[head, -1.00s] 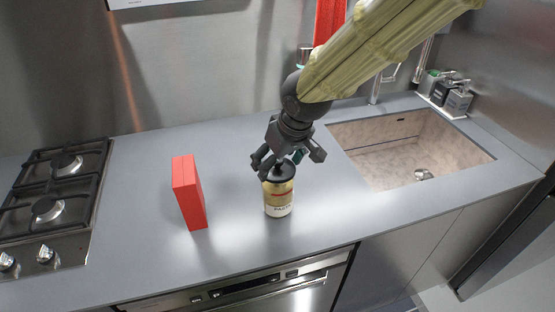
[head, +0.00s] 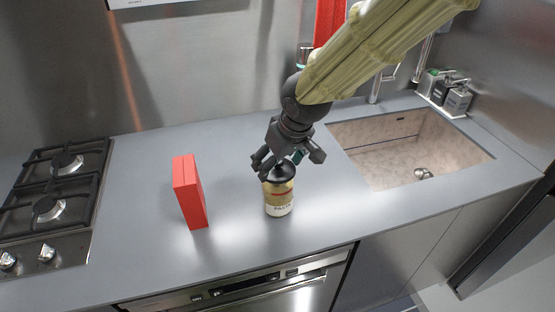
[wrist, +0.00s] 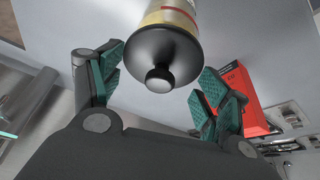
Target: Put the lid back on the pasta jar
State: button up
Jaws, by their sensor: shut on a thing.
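The pasta jar (head: 279,198), with a gold body and a pale label, stands on the grey counter under my gripper. The black lid (wrist: 163,54), with a round knob (wrist: 160,78), covers the top of the jar; in the head view it is a dark dome (head: 282,172). I cannot tell whether it is fully seated. In the head view the gripper (head: 278,167) partly hides the lid's far side.
A red box (head: 189,192) stands upright left of the jar. A gas hob (head: 55,190) is at the far left. A sink (head: 410,150) lies to the right, with dispensers (head: 446,92) behind it. The counter in front of the jar is clear.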

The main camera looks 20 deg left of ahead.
dwell(0.3)
jog(key=o, duration=0.9)
jog(key=shift+o, duration=0.2)
jog(key=shift+r+p, duration=3)
jog(key=shift+r, duration=0.55)
grip_shut()
jog(key=shift+f+b, duration=1.05)
jog(key=shift+f, duration=0.85)
